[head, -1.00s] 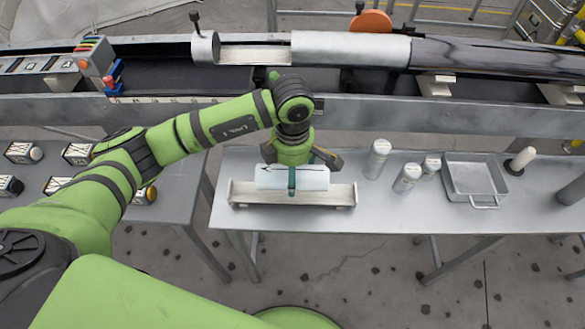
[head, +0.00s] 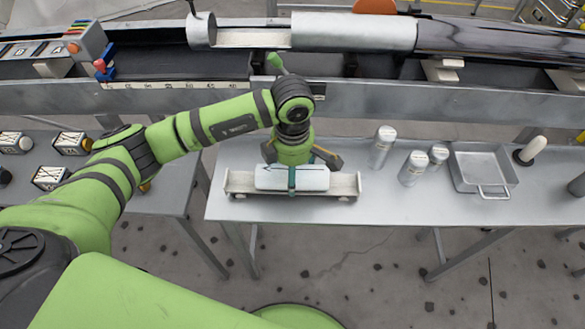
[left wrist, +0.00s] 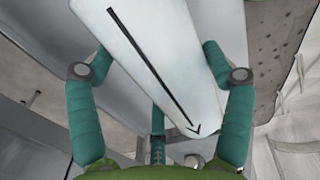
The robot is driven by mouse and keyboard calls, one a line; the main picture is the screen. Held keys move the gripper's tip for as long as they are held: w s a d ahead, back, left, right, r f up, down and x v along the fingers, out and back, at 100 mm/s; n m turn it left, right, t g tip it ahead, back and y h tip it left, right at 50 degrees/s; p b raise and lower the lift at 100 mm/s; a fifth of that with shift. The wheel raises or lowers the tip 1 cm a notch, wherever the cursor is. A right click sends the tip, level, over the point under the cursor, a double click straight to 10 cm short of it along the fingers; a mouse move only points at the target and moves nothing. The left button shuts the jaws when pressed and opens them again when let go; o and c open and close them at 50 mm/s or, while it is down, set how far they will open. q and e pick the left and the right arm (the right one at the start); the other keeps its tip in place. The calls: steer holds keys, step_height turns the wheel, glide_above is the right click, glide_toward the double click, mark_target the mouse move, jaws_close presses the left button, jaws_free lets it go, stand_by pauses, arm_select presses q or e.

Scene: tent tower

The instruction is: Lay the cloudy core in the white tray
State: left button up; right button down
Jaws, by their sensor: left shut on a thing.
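The cloudy core, a pale whitish cylinder (head: 310,178) lying level from left to right, is at the long white tray (head: 240,186) on the grey bench. In the left wrist view the core (left wrist: 142,62) shows a black arrow along its side. My left gripper (head: 292,179) is shut on the middle of the core from above. Its teal fingers stand either side of the core in the left wrist view. The core lies between the tray's ends in the head view; I cannot tell whether it touches the tray's bottom. My right gripper is not in view.
Several items stand right of the tray on the bench: pale capped bottles (head: 382,147), a metal pan (head: 458,165) and a white-topped upright piece (head: 535,149). A metal rail (head: 400,108) runs behind. A side table with small boxes (head: 72,143) is at left.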

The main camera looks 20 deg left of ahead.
arm_select(q)
steer(key=shift+f+b, duration=0.3)
steer(key=shift+b, duration=0.1)
stand_by(0.5)
steer(key=o, duration=1.4)
steer(key=shift+o, duration=0.2)
step_height(320, 180, up, 12)
steer(key=shift+r, duration=0.1)
